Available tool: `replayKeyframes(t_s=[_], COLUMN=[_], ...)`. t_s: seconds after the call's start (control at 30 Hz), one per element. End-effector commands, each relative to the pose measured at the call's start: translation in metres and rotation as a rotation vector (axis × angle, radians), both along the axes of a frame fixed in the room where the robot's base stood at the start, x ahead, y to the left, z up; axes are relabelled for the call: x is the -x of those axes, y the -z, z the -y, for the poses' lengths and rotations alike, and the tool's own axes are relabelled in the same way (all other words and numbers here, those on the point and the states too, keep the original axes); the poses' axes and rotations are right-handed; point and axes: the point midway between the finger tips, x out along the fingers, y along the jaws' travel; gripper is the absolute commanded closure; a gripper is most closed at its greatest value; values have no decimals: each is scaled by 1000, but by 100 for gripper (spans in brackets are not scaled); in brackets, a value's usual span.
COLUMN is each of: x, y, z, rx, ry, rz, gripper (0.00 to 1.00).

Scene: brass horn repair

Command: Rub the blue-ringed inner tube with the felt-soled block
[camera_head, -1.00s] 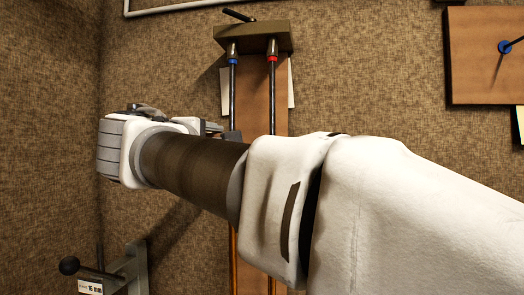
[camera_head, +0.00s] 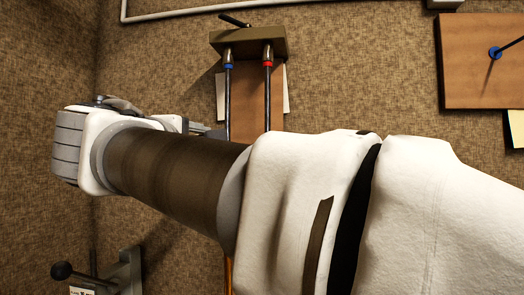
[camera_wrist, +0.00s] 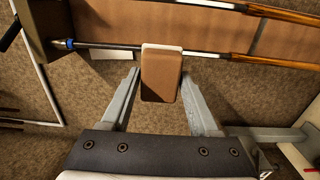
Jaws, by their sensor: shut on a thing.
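My gripper (camera_wrist: 160,82) is shut on a brown block (camera_wrist: 163,72) with a pale felt sole along its far edge. In the wrist view, this felt edge lies at the inner tube (camera_wrist: 108,46) with the blue ring (camera_wrist: 68,43); whether it presses on the tube I cannot tell. The blue-ringed tube also shows in the head view (camera_head: 228,92), left of the red-ringed tube (camera_head: 267,92). My arm hides the tubes' lower parts and the block there.
A dark holder (camera_head: 248,42) grips the tubes' far ends over a wooden board (camera_head: 247,115). A black-knobbed fixture (camera_head: 127,272) stands at lower left. Another board (camera_head: 480,75) with a blue-ringed rod is at upper right.

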Motion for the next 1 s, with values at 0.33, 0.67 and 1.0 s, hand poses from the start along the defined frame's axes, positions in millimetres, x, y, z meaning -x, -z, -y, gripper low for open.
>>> replayKeyframes(t_s=[0.33, 0.67, 1.0], x=[-1, -16, -53], y=[0, -1, -2], z=[0, 3, 8], rx=[0, 0, 0], ry=[0, 3, 1], rz=[0, -4, -9], gripper=[100, 100, 100])
